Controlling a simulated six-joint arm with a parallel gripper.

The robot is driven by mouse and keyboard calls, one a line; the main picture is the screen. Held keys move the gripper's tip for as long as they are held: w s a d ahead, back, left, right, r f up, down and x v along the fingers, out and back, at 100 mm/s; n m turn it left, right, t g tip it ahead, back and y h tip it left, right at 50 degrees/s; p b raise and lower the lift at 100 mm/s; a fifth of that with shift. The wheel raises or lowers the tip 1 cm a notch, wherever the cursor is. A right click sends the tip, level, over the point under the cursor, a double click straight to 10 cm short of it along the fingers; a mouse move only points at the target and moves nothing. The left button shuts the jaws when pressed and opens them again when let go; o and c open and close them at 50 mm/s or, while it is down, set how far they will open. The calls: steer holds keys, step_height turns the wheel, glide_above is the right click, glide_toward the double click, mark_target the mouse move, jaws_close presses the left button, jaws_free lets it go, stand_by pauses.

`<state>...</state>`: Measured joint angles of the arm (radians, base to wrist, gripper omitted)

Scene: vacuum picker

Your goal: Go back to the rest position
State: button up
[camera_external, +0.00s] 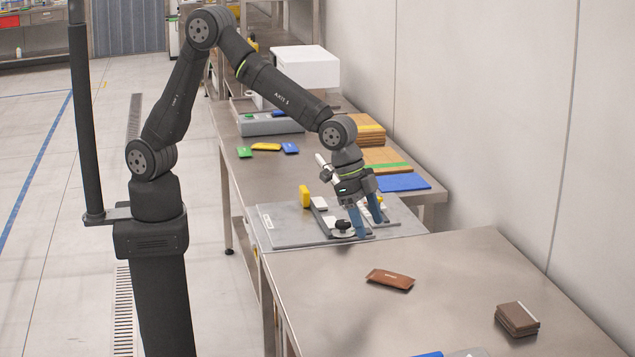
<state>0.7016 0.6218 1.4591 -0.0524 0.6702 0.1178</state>
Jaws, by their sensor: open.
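My gripper (367,219) hangs with its two blue fingers pointing down. The fingers are apart and nothing shows between them. It is over the right part of a grey plate (280,222) that carries a fixture with white blocks, a black knob (343,225) and a yellow part (304,196). The fingers are close to the fixture; I cannot tell if they touch it. My arm reaches out from its column at the left, bent downward at the wrist.
A brown pouch (390,279) and a stack of dark brown pieces (517,319) lie on the front metal table (450,300). Behind are a blue sheet (403,182), brown stacks (368,134), a white box (300,68) and small coloured packets (266,147). A wall is at right.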

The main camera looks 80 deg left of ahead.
mark_target(386, 275)
steer(key=x, duration=1.2)
steer(key=shift+f, duration=0.25)
steer(key=shift+r, duration=1.3)
steer(key=shift+f, duration=0.15)
